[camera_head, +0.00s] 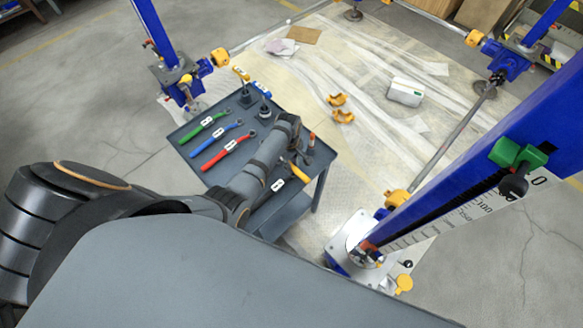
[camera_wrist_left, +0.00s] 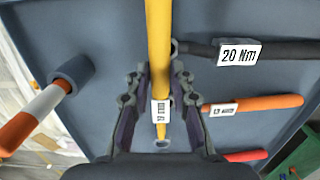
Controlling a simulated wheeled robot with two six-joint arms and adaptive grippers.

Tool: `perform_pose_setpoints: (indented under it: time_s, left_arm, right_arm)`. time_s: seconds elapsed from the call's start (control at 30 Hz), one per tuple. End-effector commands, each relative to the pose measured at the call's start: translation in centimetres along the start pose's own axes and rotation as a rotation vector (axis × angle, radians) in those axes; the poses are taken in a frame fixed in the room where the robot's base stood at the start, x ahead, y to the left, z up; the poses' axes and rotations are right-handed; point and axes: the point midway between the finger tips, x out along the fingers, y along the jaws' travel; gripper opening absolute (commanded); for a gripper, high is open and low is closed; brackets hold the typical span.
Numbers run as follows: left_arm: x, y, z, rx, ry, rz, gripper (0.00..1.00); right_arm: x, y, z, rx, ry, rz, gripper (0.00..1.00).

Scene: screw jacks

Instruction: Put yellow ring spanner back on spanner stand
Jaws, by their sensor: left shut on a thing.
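The yellow ring spanner (camera_wrist_left: 158,45) runs down the middle of the left wrist view, its white label between my gripper's fingers. My left gripper (camera_wrist_left: 160,95) is shut on it, above the grey cart top. In the head view my left gripper (camera_head: 300,158) is over the right part of the cart, partly hidden by my own arm, with a piece of the yellow spanner (camera_head: 298,171) showing. I cannot clearly pick out the spanner stand. My right gripper is not in view.
The grey cart (camera_head: 188,155) carries green (camera_head: 203,127), blue (camera_head: 213,138) and red (camera_head: 226,152) handled tools. A blue column (camera_head: 470,150) stands right.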

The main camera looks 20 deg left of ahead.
Motion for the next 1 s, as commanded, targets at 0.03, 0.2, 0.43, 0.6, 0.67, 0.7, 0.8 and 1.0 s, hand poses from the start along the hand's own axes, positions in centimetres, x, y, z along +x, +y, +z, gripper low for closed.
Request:
perform_pose_setpoints:
  time_s: [0.03, 0.2, 0.43, 0.6, 0.67, 0.7, 0.8, 1.0]
  left_arm:
    - [0.56, 0.15, -0.08, 0.0, 0.001, 0.004, 0.0]
    - [0.12, 0.14, -0.03, 0.0, 0.001, 0.003, 0.0]
    - [0.72, 0.11, -0.05, 0.0, 0.0, 0.003, 0.0]
    - [0.84, 0.07, -0.05, 0.0, 0.0, 0.002, 0.37]
    - [0.84, 0.07, -0.05, 0.0, 0.0, 0.002, 0.45]
    - [0.84, 0.06, -0.05, 0.0, 0.0, 0.002, 0.45]
    - [0.85, 0.06, -0.04, 0.0, 0.0, 0.002, 0.45]
    - [0.36, 0.07, -0.02, 0.0, 0.001, 0.002, 0.45]
  right_arm:
    - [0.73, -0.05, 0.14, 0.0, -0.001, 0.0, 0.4]
    - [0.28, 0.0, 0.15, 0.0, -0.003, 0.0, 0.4]
    - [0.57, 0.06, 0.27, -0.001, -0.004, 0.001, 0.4]
    - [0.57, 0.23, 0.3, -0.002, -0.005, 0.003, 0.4]
    - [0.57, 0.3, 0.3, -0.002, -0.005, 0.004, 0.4]
    - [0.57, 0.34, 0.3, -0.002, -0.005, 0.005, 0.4]
    - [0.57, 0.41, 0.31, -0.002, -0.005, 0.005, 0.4]
    - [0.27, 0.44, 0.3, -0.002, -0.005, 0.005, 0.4]
